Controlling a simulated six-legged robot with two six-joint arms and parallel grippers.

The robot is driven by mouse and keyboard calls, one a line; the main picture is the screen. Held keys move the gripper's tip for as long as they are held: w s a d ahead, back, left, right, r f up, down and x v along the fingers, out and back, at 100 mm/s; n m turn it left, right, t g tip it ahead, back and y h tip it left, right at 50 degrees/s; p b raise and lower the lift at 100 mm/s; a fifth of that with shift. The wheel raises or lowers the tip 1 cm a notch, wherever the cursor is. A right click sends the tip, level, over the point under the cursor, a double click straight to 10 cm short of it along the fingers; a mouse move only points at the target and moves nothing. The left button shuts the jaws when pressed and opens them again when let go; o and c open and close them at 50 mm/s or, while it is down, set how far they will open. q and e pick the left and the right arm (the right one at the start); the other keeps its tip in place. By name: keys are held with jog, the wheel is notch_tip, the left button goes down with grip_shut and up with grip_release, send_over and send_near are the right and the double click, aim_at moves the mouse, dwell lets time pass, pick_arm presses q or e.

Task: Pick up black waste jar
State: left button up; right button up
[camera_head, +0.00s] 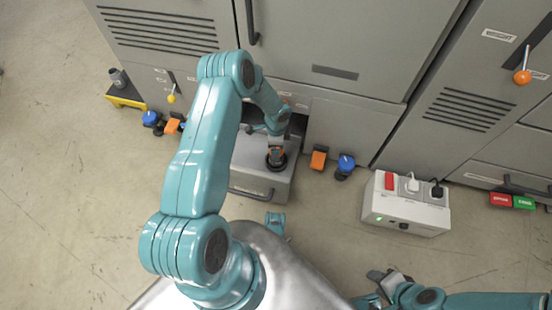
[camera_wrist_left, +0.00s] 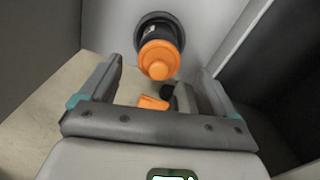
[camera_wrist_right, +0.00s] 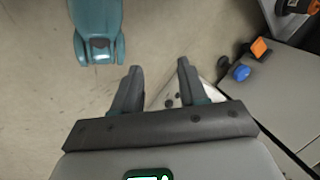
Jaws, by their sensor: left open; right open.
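The black waste jar, with an orange cap and a wide black flange, stands on a grey box (camera_head: 265,186) that juts out under the machine. In the left wrist view, the jar (camera_wrist_left: 159,32) is ahead of my left gripper (camera_wrist_left: 158,66), its orange cap facing the camera. The left fingers are open on either side of the view and do not visibly grip the jar. In the head view, the jar (camera_head: 276,163) is partly hidden by my left wrist.
Grey machine cabinets (camera_head: 340,45) stand behind the box. Orange (camera_head: 318,158) and blue (camera_head: 346,163) parts lie right of it, with a white power box (camera_head: 406,203) farther right. A yellow stand (camera_head: 125,95) is at left. Open floor lies at left and in front.

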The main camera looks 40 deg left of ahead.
pick_arm(q)
notch_tip(320, 180, down, 5)
jog(key=shift+s+r+b, duration=0.1)
jog(key=shift+r+b, duration=0.1)
jog(key=shift+b, duration=1)
jog(key=shift+f, duration=0.25)
jog(key=shift+r, duration=0.15)
pick_arm(e)
jog(key=f, duration=0.1)
jog(key=w, duration=0.1)
jog(key=w+f, duration=0.1)
jog(key=shift+d+f+t, duration=0.3)
jog(key=shift+f, duration=0.05)
pick_arm(q)
grip_shut()
jog(key=shift+r, duration=0.1)
